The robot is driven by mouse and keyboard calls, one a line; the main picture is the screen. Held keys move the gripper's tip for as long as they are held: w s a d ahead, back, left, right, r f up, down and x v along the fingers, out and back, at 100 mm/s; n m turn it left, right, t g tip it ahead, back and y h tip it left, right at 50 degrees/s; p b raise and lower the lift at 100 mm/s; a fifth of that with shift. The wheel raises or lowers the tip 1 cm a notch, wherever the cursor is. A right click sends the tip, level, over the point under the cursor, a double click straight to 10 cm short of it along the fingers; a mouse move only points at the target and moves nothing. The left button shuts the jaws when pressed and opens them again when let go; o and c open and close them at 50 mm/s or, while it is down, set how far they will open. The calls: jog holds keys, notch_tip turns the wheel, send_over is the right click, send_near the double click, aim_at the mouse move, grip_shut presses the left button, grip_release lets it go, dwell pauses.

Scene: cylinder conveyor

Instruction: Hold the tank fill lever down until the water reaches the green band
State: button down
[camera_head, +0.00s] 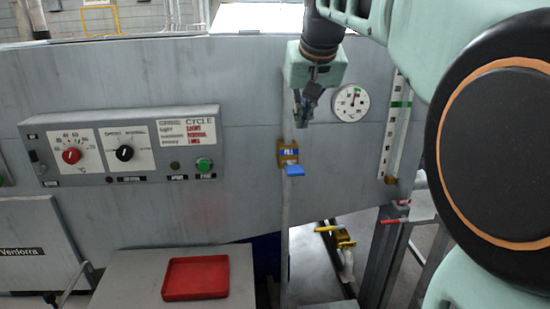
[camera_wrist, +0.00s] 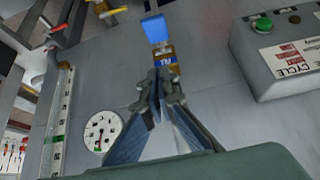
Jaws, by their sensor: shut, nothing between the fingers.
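The fill lever (camera_head: 294,170) is a blue paddle sticking out from a brass plate with a blue FILL label (camera_head: 288,153) on the grey panel. It also shows in the wrist view (camera_wrist: 155,28), just beyond my fingertips. My gripper (camera_head: 301,122) points down, shut and empty, above the label and lever. A gap shows between the fingertips and the paddle in the head view. The white level scale (camera_head: 397,140) stands upright at the right, with a green band (camera_head: 401,104) in its upper part. I cannot make out the water level on it.
A round dial (camera_head: 351,103) sits between my gripper and the scale. A control box (camera_head: 130,145) with knobs and a green button is at left. A red tray (camera_head: 195,278) rests below. Yellow (camera_head: 345,244) and red (camera_head: 390,222) valve handles stick out at lower right.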

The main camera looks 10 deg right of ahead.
jog(key=shift+f, duration=0.1)
send_over(295, 168)
jog(key=f, duration=0.8)
jog(key=shift+s+f, duration=0.3)
jog(key=shift+f, duration=0.1)
jog(key=shift+s+f, duration=0.2)
jog(key=shift+f, duration=0.3)
jog(key=shift+s+f, duration=0.15)
jog(key=shift+f, duration=0.35)
jog(key=shift+s+f, duration=0.15)
jog(key=shift+f, duration=0.55)
jog(key=shift+f+b, duration=0.15)
jog(key=shift+b, duration=0.2)
